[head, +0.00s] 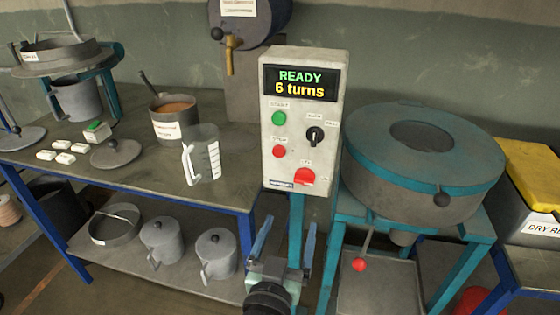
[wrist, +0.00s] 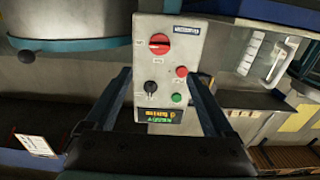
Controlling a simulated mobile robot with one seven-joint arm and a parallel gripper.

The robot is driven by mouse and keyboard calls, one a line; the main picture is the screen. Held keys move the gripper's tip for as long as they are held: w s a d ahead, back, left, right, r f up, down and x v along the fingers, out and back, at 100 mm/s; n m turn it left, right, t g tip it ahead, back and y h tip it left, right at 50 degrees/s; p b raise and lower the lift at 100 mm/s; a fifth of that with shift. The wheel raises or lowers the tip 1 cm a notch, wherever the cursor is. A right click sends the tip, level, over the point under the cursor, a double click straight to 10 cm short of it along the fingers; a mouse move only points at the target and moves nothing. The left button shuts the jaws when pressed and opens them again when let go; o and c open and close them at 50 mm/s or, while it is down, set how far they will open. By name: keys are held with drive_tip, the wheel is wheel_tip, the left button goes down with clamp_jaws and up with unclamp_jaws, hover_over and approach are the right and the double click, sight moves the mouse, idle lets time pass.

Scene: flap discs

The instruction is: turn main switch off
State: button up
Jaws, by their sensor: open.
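The grey control box (head: 289,160) stands upright on a teal post, its display (head: 300,83) reading "READY 6 turns". The red main switch (head: 304,177) is the knob low on its face; its small labels are too blurred to read. In the wrist view, which is upside down, the main switch (wrist: 159,44) shows above the other controls, past my fingertips. My gripper (head: 288,222) is open and empty, below and in front of the box; its fingers also show in the wrist view (wrist: 159,74). Nothing hides the switch.
A green button (head: 279,118), red stop button (head: 279,151) and black selector (head: 315,136) share the panel. A round teal-topped machine (head: 430,185) is close on the right. A workbench (head: 130,178) with a clear jug (head: 203,158) is on the left.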

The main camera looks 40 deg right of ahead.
sight(303, 182)
drive_tip(key=p+x, duration=0.1)
drive_tip(key=x, duration=1.1)
drive_tip(key=shift+w+d, duration=0.2)
drive_tip(key=shift+d, duration=0.15)
drive_tip(key=shift+c, duration=0.3)
drive_tip(key=c, duration=1.3)
